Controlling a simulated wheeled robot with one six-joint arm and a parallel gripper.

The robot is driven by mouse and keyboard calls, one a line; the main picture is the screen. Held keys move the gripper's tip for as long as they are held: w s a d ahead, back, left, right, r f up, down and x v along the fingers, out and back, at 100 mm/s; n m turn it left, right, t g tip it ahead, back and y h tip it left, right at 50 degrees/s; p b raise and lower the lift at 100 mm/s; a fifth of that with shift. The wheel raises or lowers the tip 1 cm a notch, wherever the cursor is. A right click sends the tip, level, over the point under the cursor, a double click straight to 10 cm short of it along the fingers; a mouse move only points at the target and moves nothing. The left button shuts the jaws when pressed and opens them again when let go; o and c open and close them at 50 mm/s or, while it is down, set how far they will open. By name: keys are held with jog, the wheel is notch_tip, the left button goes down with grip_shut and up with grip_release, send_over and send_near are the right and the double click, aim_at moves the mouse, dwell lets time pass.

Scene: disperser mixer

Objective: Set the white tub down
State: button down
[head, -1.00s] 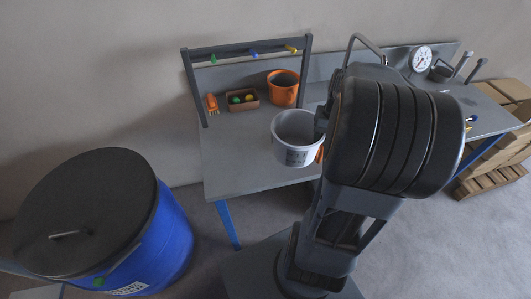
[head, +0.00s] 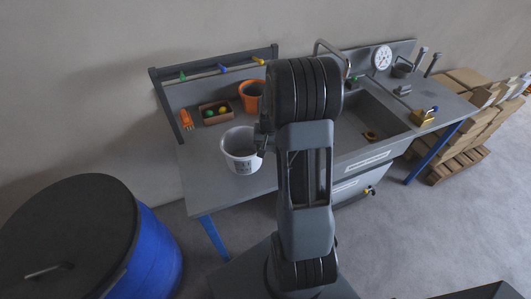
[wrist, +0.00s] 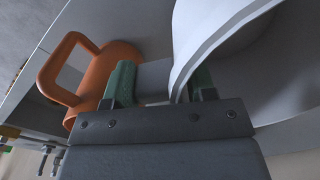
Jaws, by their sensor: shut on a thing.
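The white tub (head: 238,146) is upright at the front left part of the grey bench (head: 203,178), with a dark label on its side. In the head view I cannot tell whether its base touches the bench top or hangs just above it. My gripper (head: 262,141) is at the tub's right rim, partly hidden by my arm. In the wrist view the tub (wrist: 197,32) fills the upper right, and my green-padded gripper (wrist: 163,84) is shut on its rim, with one finger inside the tub.
An orange mug (head: 250,104) stands behind the tub and shows in the wrist view (wrist: 88,75). A brown box (head: 214,121) with coloured balls and an orange brush (head: 186,119) are at the back left. The sink (head: 372,132) lies right. A blue drum (head: 155,258) stands front left.

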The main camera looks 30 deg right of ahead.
jog(key=shift+w+a+f, duration=0.1)
jog(key=shift+w+f, duration=0.1)
jog(key=shift+f, duration=1.7)
jog(key=shift+f, duration=0.15)
jog(key=shift+c, duration=2.3)
grip_release()
